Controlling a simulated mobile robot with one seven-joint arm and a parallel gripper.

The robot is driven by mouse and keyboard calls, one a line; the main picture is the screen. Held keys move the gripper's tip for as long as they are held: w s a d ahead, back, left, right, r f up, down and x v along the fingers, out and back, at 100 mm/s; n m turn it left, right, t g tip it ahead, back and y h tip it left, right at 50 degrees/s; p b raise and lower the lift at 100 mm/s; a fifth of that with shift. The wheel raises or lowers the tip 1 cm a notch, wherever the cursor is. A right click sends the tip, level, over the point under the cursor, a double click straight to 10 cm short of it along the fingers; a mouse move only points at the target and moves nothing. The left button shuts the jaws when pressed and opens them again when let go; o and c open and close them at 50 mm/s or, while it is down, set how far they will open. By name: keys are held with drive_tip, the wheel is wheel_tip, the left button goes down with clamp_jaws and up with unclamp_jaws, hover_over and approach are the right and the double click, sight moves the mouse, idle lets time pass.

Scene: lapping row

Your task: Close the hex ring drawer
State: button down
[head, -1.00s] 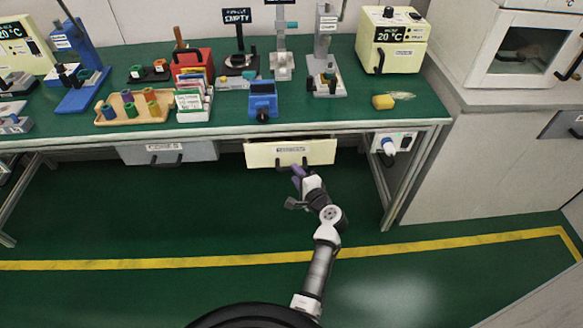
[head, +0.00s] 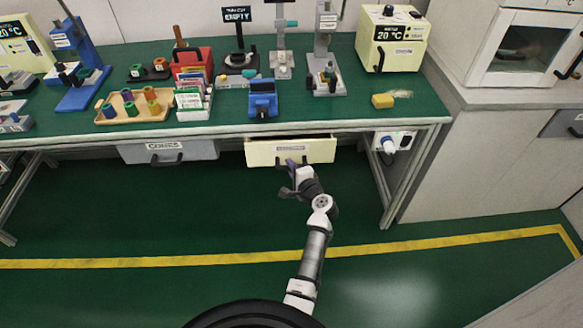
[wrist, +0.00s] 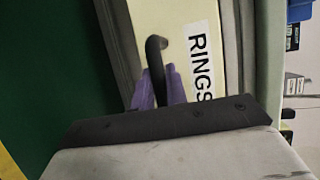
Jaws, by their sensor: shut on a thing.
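The cream drawer (head: 318,151) hangs under the green bench, right of the grey drawer. A dark gap shows above its front, so it seems slightly open; how far I cannot tell. In the wrist view its front (wrist: 180,18) carries a label reading "RINGS". Its dark bar handle (wrist: 153,57) lies between the purple fingers of my gripper (wrist: 158,88). My gripper (head: 290,164) is shut on this handle. Part of the handle is hidden by the fingers.
A grey drawer (head: 190,151) is shut to the left. A bench leg and a socket box (head: 395,140) stand to the right. The bench top (head: 345,108) holds stands, a tray and an oven. The floor (head: 170,215) below is clear.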

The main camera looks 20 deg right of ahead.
sight(291, 157)
drive_tip(key=w+b, duration=0.1)
drive_tip(key=w, duration=0.1)
drive_tip(key=w+d+b, duration=0.1)
drive_tip(key=w, duration=0.1)
drive_tip(key=shift+w+d+f+b, duration=0.1)
drive_tip(key=shift+w+d+b, duration=0.05)
drive_tip(key=shift+b, duration=0.15)
drive_tip(key=shift+w+r, duration=0.1)
drive_tip(key=shift+r, duration=0.1)
drive_tip(key=c, duration=1.4)
unclamp_jaws()
drive_tip(key=shift+f, duration=0.1)
drive_tip(key=v, duration=1.3)
drive_tip(key=shift+s+b, duration=0.4)
